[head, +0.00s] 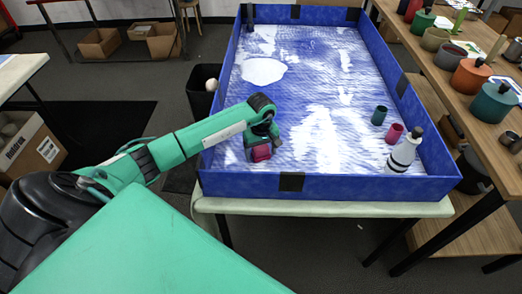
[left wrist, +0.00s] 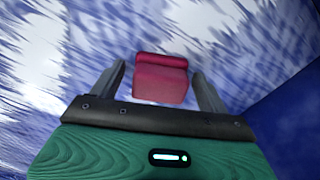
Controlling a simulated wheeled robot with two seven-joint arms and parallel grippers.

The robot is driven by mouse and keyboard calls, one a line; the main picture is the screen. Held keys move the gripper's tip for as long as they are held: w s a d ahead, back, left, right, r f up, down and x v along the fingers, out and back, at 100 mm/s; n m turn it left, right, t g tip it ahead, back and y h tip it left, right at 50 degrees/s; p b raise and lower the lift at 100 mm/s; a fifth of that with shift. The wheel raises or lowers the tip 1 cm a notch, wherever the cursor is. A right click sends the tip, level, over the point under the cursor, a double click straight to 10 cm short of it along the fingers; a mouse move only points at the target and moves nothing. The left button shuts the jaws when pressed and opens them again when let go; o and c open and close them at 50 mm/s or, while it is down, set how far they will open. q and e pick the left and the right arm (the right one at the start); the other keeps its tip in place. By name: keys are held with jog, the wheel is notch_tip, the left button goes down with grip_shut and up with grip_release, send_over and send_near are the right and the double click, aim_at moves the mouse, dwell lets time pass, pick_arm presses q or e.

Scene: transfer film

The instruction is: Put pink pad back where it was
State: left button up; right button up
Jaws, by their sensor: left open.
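The pink pad (head: 260,153) is a small dark-pink block on the blue-and-white floor of the blue tray, near its front left corner. In the left wrist view the pad (left wrist: 160,80) lies between and slightly beyond the two fingertips. My left gripper (left wrist: 158,85) is open, with a finger on each side of the pad and a visible gap at both sides. In the head view my left gripper (head: 262,145) is right above the pad and partly hides it. My right gripper is not in view.
The blue tray (head: 330,187) has raised walls. A green cup (head: 379,115), a pink cup (head: 393,133) and a white bottle (head: 403,152) stand at its right side. A white patch (head: 263,71) lies at the back left. A shelf (head: 445,75) with pots stands at right.

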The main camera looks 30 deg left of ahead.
aim_at(261, 147)
pick_arm(q)
notch_tip(261, 147, up, 5)
jog(key=shift+f+b, duration=0.1)
jog(key=shift+b, duration=0.55)
notch_tip(261, 147, up, 6)
jog(key=shift+r+b, duration=0.1)
jog(key=shift+b, duration=0.4)
jog(key=shift+r, duration=0.55)
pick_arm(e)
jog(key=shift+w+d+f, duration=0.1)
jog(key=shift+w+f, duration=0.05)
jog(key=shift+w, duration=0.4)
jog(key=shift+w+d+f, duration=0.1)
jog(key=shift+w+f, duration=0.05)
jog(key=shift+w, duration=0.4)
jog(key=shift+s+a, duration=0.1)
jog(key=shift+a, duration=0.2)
